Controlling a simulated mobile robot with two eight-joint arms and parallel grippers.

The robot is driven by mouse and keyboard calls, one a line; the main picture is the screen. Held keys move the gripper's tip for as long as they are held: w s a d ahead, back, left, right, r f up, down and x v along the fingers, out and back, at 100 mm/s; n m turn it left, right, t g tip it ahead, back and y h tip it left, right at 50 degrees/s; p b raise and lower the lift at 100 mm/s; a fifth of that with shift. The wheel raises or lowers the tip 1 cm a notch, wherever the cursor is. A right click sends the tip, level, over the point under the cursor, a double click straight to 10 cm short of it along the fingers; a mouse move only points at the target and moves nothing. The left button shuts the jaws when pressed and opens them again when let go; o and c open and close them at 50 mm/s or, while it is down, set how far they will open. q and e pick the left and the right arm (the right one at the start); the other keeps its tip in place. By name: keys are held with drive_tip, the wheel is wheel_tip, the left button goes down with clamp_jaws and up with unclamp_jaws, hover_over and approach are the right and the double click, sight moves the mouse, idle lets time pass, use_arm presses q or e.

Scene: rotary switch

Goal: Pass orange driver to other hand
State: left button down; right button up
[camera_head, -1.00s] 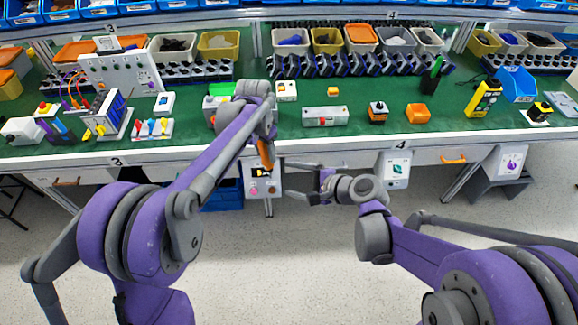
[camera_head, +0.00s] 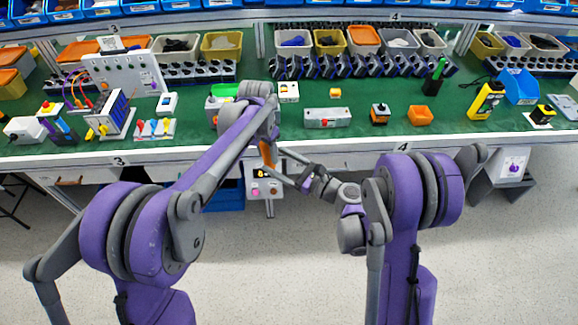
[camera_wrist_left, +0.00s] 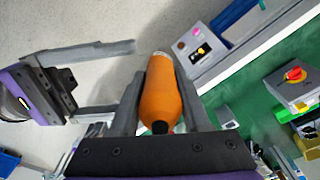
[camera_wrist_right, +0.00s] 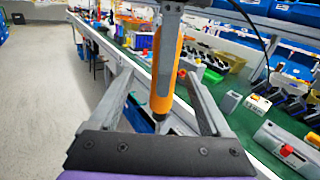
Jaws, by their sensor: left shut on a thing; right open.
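The orange driver (camera_head: 267,153) hangs from my left gripper (camera_head: 262,140) just in front of the bench's front edge. In the left wrist view the orange driver (camera_wrist_left: 160,100) sits between the fingers of my left gripper (camera_wrist_left: 160,92), which is shut on it. My right gripper (camera_head: 285,165) is open close to the driver's right side. In the right wrist view the driver's orange handle (camera_wrist_right: 165,70) stands upright between the spread fingers of my right gripper (camera_wrist_right: 158,85), with its shaft below. I cannot tell whether the right fingers touch it.
The green workbench (camera_head: 300,145) lies just behind both grippers. A panel with buttons (camera_head: 262,186) hangs below its front edge near the driver. A grey box with a red switch (camera_head: 327,117) and several small orange parts stand on the bench. The floor in front is clear.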

drive_tip(key=x, duration=0.8)
drive_tip(key=c, duration=0.9)
use_arm(q)
drive_tip(key=shift+w, duration=0.1)
use_arm(e)
drive_tip(key=shift+a, duration=0.1)
clamp_jaws()
drive_tip(key=shift+s, duration=0.1)
use_arm(q)
drive_tip(key=shift+c, duration=1.5)
unclamp_jaws()
drive_tip(key=shift+a, duration=0.1)
